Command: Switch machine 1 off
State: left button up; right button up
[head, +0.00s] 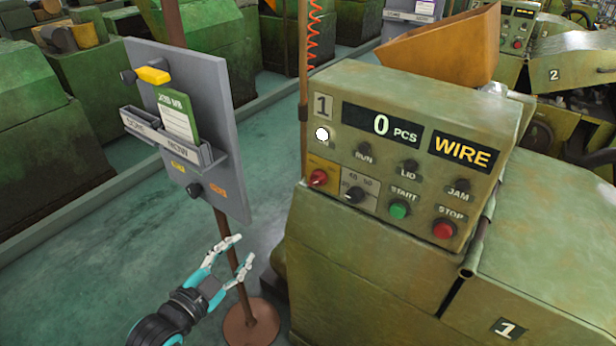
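Machine 1 (330,225) is green, with a sloped control panel marked 1. Its counter display (382,125) reads 0 PCS and a WIRE sign (464,152) shows in yellow. A white lamp (321,134) looks lit; the RUN, LID and JAM lamps look dark. A red rotary switch (318,178) sits on a yellow plate, beside a black dial (354,195). A green START button (400,210) and a red STOP button (444,230) are to the right. My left gripper (243,249) is open and empty, left of and below the panel, apart from it. My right gripper is not in view.
A grey board (215,110) on a brown post with a round foot (251,325) stands left of the machine, close to my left gripper. It bears a yellow-handled knob (153,75) and a green card (178,120). Machine 2 (575,75) is behind right. Floor is clear at left.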

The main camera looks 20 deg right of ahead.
pick_arm(q)
jog(key=s+d+r+m+g+h, duration=0.1)
jog(key=s+d+r+m+h, duration=0.3)
jog(key=r, duration=0.5)
jog(key=n+y+p, duration=0.1)
jog(key=p, duration=0.3)
send_near(314, 184)
jog(key=x, duration=0.8)
jog(key=shift+w+d, duration=0.2)
jog(key=shift+w, duration=0.05)
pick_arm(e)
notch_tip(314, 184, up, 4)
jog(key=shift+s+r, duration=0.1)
pick_arm(q)
grip_shut()
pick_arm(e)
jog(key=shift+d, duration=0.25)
